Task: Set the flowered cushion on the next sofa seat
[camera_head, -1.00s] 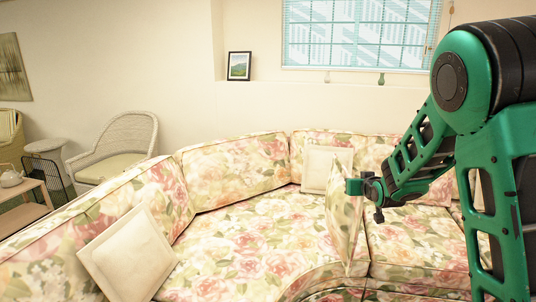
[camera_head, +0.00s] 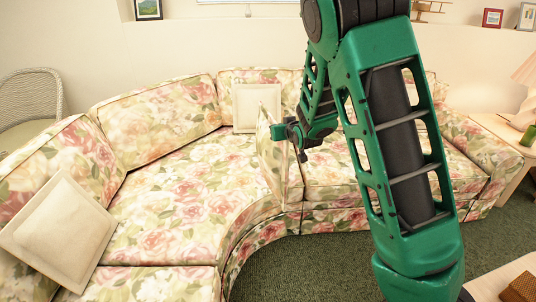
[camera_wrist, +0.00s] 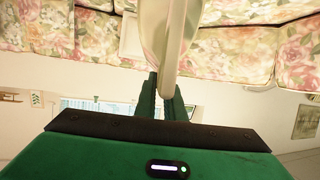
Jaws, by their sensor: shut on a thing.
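The flowered cushion (camera_head: 270,160) is upright and seen nearly edge-on in the head view, by the seam between the wide corner seat (camera_head: 180,190) and the seat to its right (camera_head: 330,172). My gripper (camera_head: 291,133) is shut on its upper right side. In the wrist view, which is upside down, the cushion (camera_wrist: 165,30) stands between the two fingers (camera_wrist: 168,84). I cannot tell whether its lower edge touches the sofa. My arm hides part of the right-hand seat and its backrest.
A plain cream cushion (camera_head: 257,108) leans on the backrest behind; another (camera_head: 58,232) lies at the left. A side table with a lamp (camera_head: 525,88) stands right of the sofa. A low table corner (camera_head: 500,284) shows at bottom right. Green carpet (camera_head: 320,268) is open before the sofa.

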